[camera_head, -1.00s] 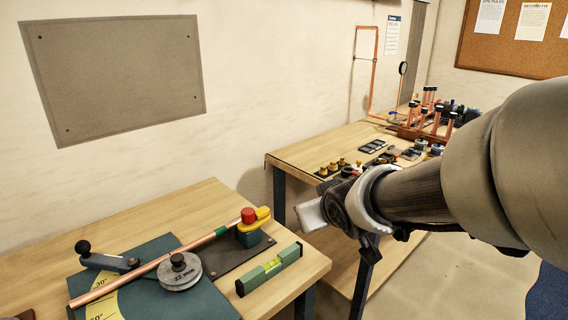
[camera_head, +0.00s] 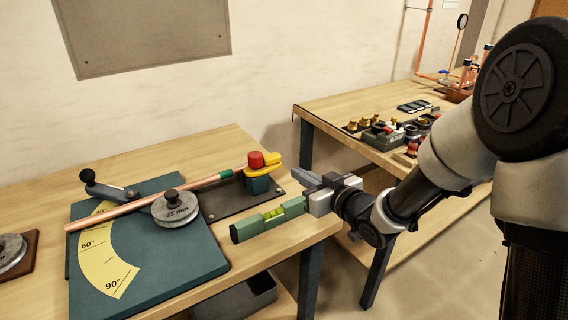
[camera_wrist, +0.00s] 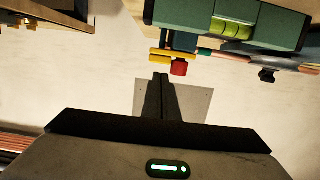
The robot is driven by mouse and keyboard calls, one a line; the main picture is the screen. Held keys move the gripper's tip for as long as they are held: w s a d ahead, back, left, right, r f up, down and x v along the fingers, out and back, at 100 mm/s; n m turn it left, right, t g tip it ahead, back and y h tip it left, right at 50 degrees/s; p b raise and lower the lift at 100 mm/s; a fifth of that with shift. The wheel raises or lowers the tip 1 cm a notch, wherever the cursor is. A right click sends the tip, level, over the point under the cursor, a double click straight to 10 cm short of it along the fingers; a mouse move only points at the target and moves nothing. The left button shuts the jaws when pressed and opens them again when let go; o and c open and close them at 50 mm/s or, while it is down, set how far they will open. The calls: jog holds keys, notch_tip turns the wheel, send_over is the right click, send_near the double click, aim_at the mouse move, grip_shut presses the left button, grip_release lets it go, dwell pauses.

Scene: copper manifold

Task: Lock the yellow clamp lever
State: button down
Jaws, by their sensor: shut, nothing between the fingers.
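The yellow clamp lever (camera_head: 266,159) sits on top of a dark teal clamp block with a red knob (camera_head: 256,160), on a dark plate at the right end of the bench. A copper pipe (camera_head: 140,204) with a green band runs from the clamp leftward across the bender. My gripper (camera_head: 298,180) is just right of the clamp, apart from it, its fingers shut and empty and pointing left. In the wrist view the shut fingers (camera_wrist: 161,78) lie just below the yellow lever (camera_wrist: 172,56) and red knob (camera_wrist: 179,68). The wrist view seems upside down.
A green spirit level (camera_head: 268,219) lies at the bench's front right edge, close to my gripper. The teal bender base (camera_head: 190,245) with a yellow angle scale and a grey 22 mm wheel (camera_head: 175,208) fills the middle. A second table (camera_head: 330,112) with fittings stands behind right.

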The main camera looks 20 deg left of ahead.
aim_at(274, 158)
jog(key=x, duration=1.1)
jog(key=shift+d+f+b, duration=0.1)
jog(key=shift+d+b, duration=0.05)
jog(key=shift+b, duration=0.2)
jog(key=shift+w+d, duration=0.1)
jog(key=shift+w, duration=0.05)
